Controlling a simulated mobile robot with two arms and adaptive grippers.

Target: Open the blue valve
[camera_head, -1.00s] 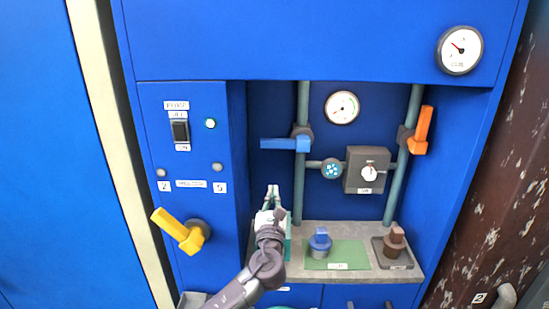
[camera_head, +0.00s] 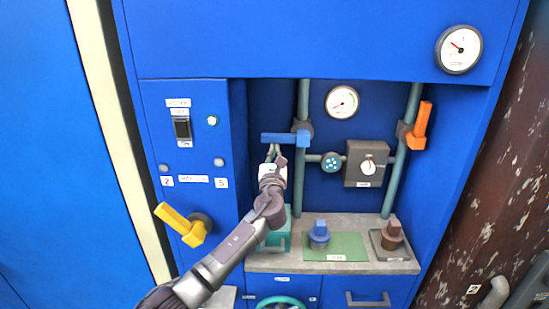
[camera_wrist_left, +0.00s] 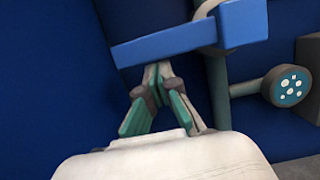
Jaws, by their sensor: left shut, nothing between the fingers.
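The blue valve handle (camera_head: 280,138) points left, level, from a grey vertical pipe (camera_head: 302,185) at the back of the recess. In the left wrist view the handle (camera_wrist_left: 175,46) crosses the upper part of the picture as a flat blue bar. My left gripper (camera_head: 273,150) is just below the handle, left of the pipe. Its fingertips (camera_wrist_left: 158,68) are together and empty, close under the bar. I cannot tell whether they touch it. My right gripper is not in view.
An orange valve handle (camera_head: 421,120) points up on the right pipe. A grey box with a knob (camera_head: 365,165) sits between the pipes. A yellow handle (camera_head: 180,224) is on the left panel. Blue (camera_head: 319,232) and brown (camera_head: 392,232) capped items stand on the shelf below.

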